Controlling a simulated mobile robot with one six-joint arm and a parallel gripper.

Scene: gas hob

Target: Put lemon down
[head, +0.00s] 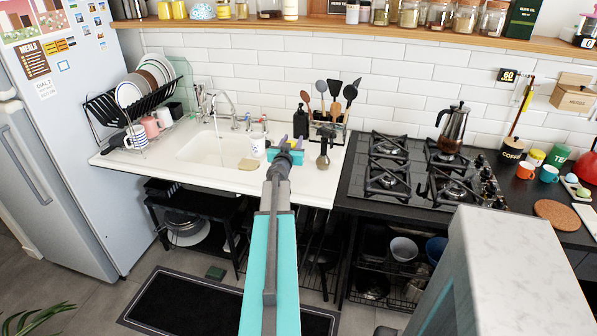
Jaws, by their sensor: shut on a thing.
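My gripper (286,146) is at the end of my turquoise and grey arm, over the right part of the white sink counter (300,190). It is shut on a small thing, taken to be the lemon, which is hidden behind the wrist. No lemon shows clearly anywhere in the head view. I cannot tell how high the gripper is above the counter.
The sink basin (207,149), with its tap running, is left of my gripper. The gas hob (415,180) is to the right. The front right counter is bare.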

